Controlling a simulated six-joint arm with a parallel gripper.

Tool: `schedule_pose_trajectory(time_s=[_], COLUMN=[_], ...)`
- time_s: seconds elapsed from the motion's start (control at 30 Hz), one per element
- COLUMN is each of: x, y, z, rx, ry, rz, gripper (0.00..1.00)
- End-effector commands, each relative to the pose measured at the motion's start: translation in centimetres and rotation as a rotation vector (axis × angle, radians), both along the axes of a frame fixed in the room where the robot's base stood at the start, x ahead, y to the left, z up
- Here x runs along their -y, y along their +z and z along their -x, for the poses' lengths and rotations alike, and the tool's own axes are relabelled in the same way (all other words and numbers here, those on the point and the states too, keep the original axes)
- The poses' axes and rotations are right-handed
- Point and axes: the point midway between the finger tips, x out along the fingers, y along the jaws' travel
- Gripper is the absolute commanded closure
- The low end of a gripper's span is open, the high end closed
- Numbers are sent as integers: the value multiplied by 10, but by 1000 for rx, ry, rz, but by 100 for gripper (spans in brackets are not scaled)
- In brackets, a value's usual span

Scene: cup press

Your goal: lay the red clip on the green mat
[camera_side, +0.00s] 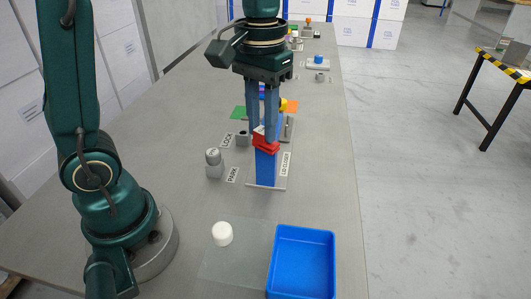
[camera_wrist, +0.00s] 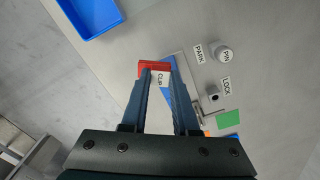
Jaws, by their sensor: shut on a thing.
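My gripper (camera_side: 262,134) points down and is shut on the red clip (camera_side: 268,147), which has a white label reading CLIP in the wrist view (camera_wrist: 147,67). The clip is at the top of an upright blue block (camera_side: 266,167); I cannot tell whether it touches the block. The green mat (camera_side: 238,113) lies flat on the table, behind and left of the gripper in the side view. In the wrist view the mat (camera_wrist: 229,119) is at the lower right, and no thing shows on its visible part.
A grey pin (camera_side: 214,164) stands by the PARK label, and a dark-holed LOCK post (camera_side: 242,139) stands close to the mat. A blue tray (camera_side: 304,262) and a white round piece (camera_side: 222,234) are at the front. An orange patch (camera_side: 291,106) lies behind the gripper.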

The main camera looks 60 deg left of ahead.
Motion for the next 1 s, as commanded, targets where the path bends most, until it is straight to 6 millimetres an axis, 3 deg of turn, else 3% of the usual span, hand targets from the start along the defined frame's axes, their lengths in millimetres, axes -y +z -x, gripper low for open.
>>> schedule_pose_trajectory(time_s=[0.2, 0.43, 0.67, 1.0], x=[-28, -37, -34, 20], y=[11, 14, 9, -14], z=[-3, -2, -6, -1], rx=[2, 2, 21, 23], ry=[-191, -237, 54, 521], rz=[-1, -1, -3, 8], gripper=[100, 100, 100, 100])
